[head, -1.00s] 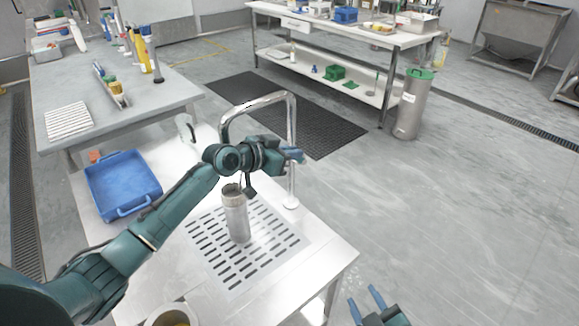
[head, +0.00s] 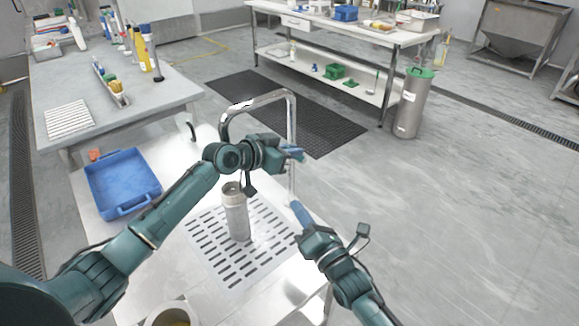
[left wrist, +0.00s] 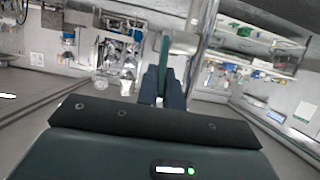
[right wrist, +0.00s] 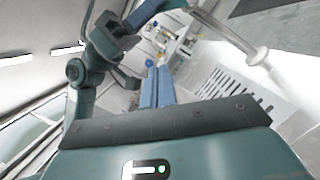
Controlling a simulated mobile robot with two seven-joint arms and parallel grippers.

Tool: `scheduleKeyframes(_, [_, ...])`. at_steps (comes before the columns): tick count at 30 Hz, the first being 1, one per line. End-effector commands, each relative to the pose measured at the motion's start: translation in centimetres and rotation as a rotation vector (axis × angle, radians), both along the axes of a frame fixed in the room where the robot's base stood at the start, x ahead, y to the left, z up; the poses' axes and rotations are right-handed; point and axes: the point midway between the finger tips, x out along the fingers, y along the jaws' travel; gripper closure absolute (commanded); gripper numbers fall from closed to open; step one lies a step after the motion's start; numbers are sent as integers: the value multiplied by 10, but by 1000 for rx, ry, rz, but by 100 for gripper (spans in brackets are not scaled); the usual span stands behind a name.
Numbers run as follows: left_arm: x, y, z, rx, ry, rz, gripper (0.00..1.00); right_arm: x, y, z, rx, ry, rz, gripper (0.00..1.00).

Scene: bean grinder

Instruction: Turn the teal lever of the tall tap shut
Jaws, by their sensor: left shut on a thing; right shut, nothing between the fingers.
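The tall tap is a chrome arch (head: 291,112) at the counter's right side; its post also shows in the left wrist view (left wrist: 203,40) and the right wrist view (right wrist: 225,32). My left gripper (head: 298,154) is beside the post and shut on the teal lever (left wrist: 165,50), which sticks up between the fingers in the left wrist view. In the head view the gripper hides most of the lever. My right gripper (head: 297,208) is shut and empty, close to the foot of the post, below the left one. I cannot tell whether it touches the post.
A metal canister (head: 236,215) stands upright on the slotted drain grid (head: 270,232), below my left forearm. A blue tray (head: 122,182) lies at the counter's left. A cup (head: 173,313) is at the near edge.

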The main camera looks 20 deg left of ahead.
Motion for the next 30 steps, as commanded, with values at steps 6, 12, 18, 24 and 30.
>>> scheduleKeyframes(6, [-1, 0, -2, 2, 4, -1, 100, 21, 22, 7, 1, -4, 1, 100])
scheduleKeyframes(12, [-1, 0, -2, 2, 4, -1, 100, 43, 45, 11, -1, -1, 1, 100])
scheduleKeyframes(18, [-1, 0, -2, 2, 4, -1, 100, 60, 63, 15, -1, 0, 1, 100])
scheduleKeyframes(24, [-1, 0, -2, 2, 4, -1, 100, 77, 60, 28, -1, -4, -1, 100])
scheduleKeyframes(30, [-1, 0, -2, 2, 4, -1, 100, 88, 53, 41, -1, -1, 0, 100])
